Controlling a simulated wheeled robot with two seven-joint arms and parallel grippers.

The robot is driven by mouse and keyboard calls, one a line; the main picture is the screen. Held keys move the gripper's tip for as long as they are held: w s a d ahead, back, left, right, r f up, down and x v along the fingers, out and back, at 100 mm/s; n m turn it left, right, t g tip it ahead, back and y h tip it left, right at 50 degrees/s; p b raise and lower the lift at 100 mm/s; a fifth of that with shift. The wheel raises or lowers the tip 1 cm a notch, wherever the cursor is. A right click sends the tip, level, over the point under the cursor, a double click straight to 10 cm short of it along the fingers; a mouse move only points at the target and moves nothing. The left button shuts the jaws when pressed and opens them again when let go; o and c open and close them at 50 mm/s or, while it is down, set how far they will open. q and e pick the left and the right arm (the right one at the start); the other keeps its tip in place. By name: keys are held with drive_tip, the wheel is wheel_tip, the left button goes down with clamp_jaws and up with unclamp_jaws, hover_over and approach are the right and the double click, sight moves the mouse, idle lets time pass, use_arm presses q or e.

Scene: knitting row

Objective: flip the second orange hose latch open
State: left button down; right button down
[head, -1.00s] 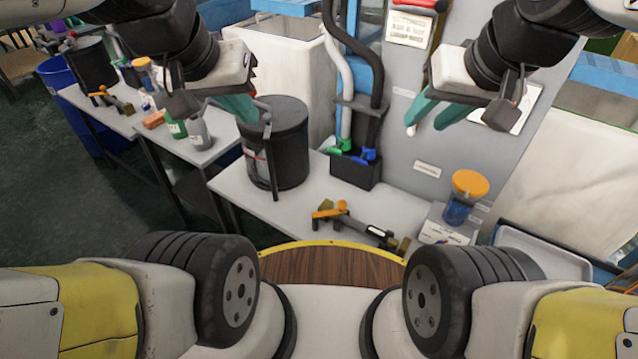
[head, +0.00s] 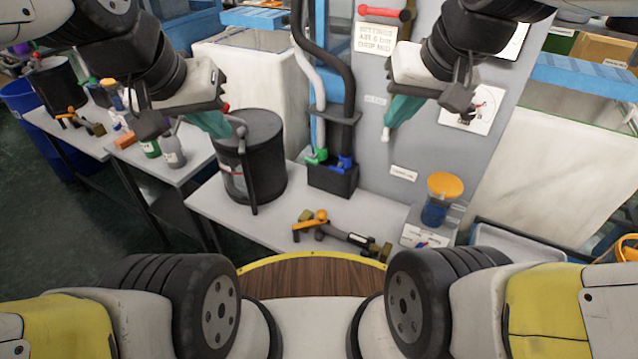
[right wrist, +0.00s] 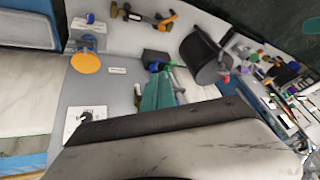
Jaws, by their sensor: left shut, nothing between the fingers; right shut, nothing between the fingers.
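A fitting with an orange latch lever (head: 309,222) and brass ends lies on the near grey table, joined to a dark and silver coupling (head: 345,236). The orange lever also shows in the right wrist view (right wrist: 166,22). Another orange-levered fitting (head: 68,118) lies on the far left table. I cannot tell which latch is the second. My left gripper (head: 222,128) is shut and empty in front of the black bucket's upper edge in the picture. My right gripper (head: 388,130) is shut and empty before the grey panel, above the near table. Its teal fingers show in the right wrist view (right wrist: 158,92).
The black bucket (head: 262,165) stands left on the near table. A dark holder (head: 333,180) with hoses stands behind. An orange-lidded blue jar (head: 436,212) stands right. Bottles (head: 172,150) stand on the left table. A wooden round-edged surface (head: 312,277) is in front.

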drive_tip(key=w+a+f+m+g, duration=0.1)
drive_tip(key=w+a+f+g, duration=0.15)
drive_tip(key=w+f, duration=0.45)
drive_tip(key=w+a+f+m+g, duration=0.1)
drive_tip(key=w+f+m+g, duration=0.2)
drive_tip(key=w, duration=0.9)
drive_tip(key=w+a+f+g, duration=0.1)
drive_tip(key=w+a+f, duration=0.1)
drive_tip(key=f, duration=0.8)
drive_tip(key=w+a+f+g+h, duration=0.1)
drive_tip(key=w+f, duration=0.3)
drive_tip(key=f, duration=0.7)
drive_tip(key=shift+w+a+g, duration=0.2)
drive_tip(key=shift+a+g, duration=0.25)
drive_tip(key=shift+a, duration=0.3)
